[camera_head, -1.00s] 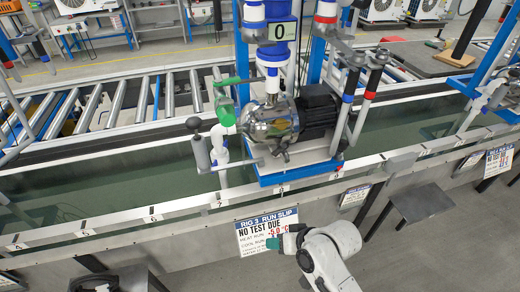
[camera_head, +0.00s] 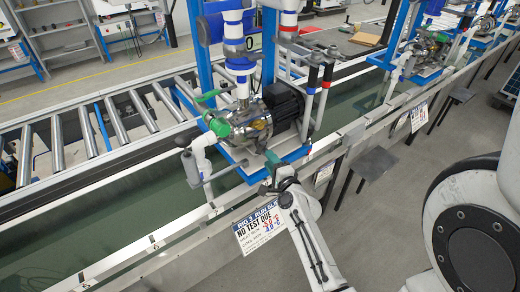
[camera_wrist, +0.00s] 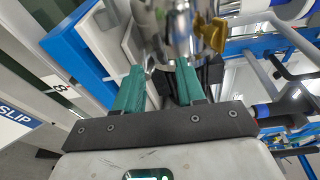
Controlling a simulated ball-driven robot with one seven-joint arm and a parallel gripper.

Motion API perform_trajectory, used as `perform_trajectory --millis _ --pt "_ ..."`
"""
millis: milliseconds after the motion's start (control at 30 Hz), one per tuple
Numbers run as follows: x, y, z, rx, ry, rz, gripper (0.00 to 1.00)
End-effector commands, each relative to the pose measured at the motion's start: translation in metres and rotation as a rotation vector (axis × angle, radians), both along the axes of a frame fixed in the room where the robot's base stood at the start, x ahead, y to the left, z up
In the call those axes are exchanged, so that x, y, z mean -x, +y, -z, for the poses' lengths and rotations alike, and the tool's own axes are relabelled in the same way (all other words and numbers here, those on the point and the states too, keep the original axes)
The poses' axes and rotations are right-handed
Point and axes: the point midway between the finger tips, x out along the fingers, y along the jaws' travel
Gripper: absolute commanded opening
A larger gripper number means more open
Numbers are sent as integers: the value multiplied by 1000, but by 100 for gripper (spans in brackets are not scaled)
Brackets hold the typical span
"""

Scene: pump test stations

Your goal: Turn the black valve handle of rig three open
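Rig three's pump (camera_head: 250,122) is a polished metal body with a dark motor on a blue base (camera_head: 232,165). At its left is a green fitting (camera_head: 218,126) with a green lever above. A dark, rounded handle (camera_head: 190,166) stands on the white pipe left of the pump; I cannot tell its valve position. My gripper (camera_head: 271,163) is at the front edge of the blue base, right of that handle and apart from it. In the wrist view its two green fingers (camera_wrist: 158,88) are apart, with the metal pump body (camera_wrist: 172,25) close ahead and nothing clearly held.
The RIG 3 run slip (camera_head: 262,228) reading NO TEST DUE hangs below the rail beside my arm. Black-topped pipes (camera_head: 312,78) rise right of the motor. A brass-coloured fitting (camera_wrist: 214,33) is near the fingers. A grey shelf (camera_head: 371,163) juts out at right.

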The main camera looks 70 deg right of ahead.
Motion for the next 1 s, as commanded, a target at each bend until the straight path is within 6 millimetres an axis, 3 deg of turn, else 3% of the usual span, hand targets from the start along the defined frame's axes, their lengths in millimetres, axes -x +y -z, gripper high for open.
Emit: perform_trajectory --millis 333,800,1000 --pt "-42 -39 3 0 1 -2 39" --pt "-52 -48 4 0 3 -1 39" --pt "-52 -48 4 1 3 -1 22"
